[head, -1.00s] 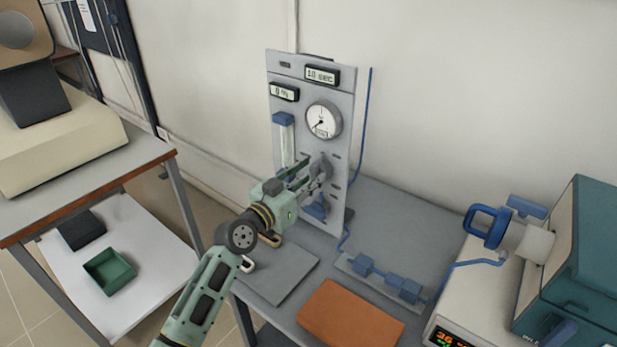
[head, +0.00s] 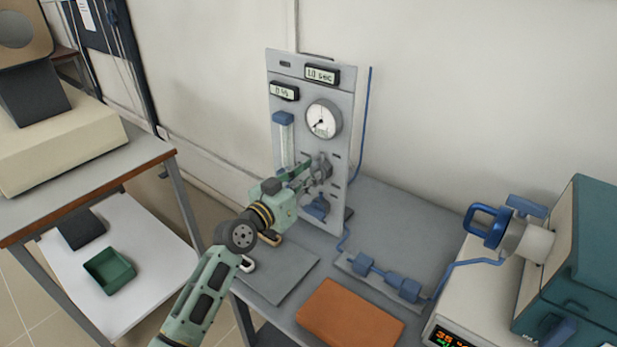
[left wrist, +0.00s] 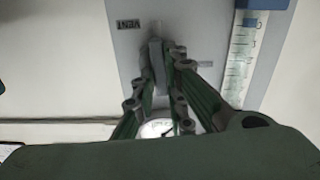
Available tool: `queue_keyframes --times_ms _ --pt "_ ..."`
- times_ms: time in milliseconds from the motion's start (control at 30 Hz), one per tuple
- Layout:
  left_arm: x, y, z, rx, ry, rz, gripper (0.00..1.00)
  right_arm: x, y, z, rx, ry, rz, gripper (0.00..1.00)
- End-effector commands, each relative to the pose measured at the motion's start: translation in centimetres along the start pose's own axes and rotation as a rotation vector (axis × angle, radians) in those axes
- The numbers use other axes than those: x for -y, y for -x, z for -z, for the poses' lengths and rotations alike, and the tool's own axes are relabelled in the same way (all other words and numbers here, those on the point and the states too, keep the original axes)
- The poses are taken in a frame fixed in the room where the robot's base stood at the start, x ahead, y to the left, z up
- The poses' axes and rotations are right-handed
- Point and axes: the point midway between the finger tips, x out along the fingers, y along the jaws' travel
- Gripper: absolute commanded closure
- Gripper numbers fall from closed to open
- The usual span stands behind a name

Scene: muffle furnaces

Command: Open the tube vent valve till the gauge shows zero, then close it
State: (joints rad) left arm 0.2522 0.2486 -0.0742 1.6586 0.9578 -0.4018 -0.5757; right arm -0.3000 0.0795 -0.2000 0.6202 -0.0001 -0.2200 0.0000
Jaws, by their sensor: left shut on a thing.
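A grey gas panel (head: 340,195) stands upright on the bench with a round gauge (head: 323,119); its needle points to the lower left, and the exact reading is too small to tell. My left gripper (head: 312,178) is at the panel below the gauge. In the left wrist view its fingers (left wrist: 160,85) are shut on a grey valve handle (left wrist: 157,65), beside a label reading VENT. The gauge (left wrist: 157,128) partly shows there behind the fingers. The fingers hide part of the valve in the head view. My right gripper is not in view.
The panel also carries a flow tube (head: 285,145), two small displays and a blue knob (head: 317,208). Blue tubing runs along the bench to a teal furnace (head: 580,260) at right. An orange-brown board (head: 350,313) lies at the front.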

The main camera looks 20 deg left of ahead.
Motion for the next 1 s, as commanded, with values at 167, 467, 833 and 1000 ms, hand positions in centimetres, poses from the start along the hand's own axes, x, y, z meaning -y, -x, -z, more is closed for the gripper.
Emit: queue_keyframes --times_ms 167,467,833,1000 --pt "0.1 0.0 0.0 0.000 0.115 0.000 1.00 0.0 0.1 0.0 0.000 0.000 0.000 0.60" --pt "0.3 0.0 0.0 0.001 0.392 0.000 1.00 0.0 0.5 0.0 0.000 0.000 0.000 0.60" --pt "0.6 0.0 -0.1 0.001 0.745 0.001 1.00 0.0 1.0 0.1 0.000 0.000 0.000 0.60" --pt "0.7 0.0 -0.3 0.000 0.907 0.001 1.00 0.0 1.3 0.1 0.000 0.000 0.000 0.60"
